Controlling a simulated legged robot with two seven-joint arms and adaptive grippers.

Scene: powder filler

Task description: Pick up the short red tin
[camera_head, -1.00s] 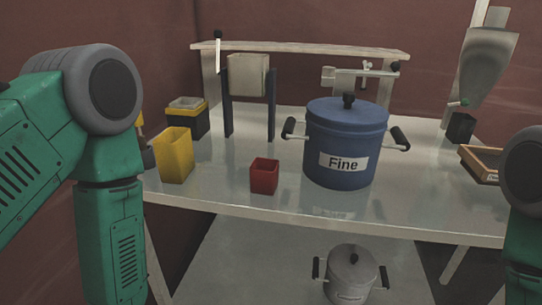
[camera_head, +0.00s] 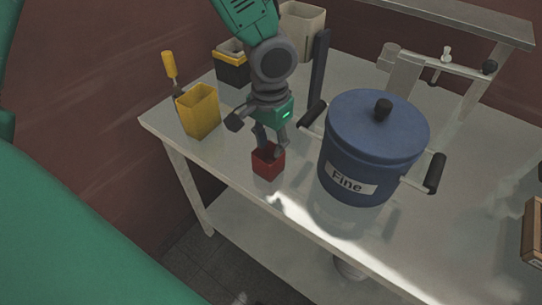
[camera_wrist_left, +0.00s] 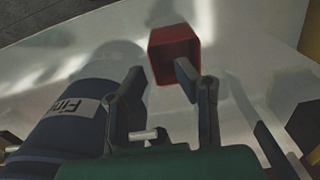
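The short red tin (camera_head: 266,165) is a small open-topped square box, upright on the table near its front edge. It also shows in the left wrist view (camera_wrist_left: 172,40), top centre. My left gripper (camera_head: 270,150) hangs pointing down right over the tin, its fingertips near the rim. In the left wrist view the fingers of my left gripper (camera_wrist_left: 159,75) are apart. One finger overlaps the tin's mouth and the other is at its left side. I cannot tell whether a finger is inside the tin or touches it. My right gripper is out of view.
A large blue lidded pot (camera_head: 372,150) marked "Fine" stands close on the right, its handle near the gripper. A taller yellow tin (camera_head: 199,112) stands left, with a black-and-yellow box (camera_head: 232,68) behind. Bare table (camera_head: 300,200) lies in front.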

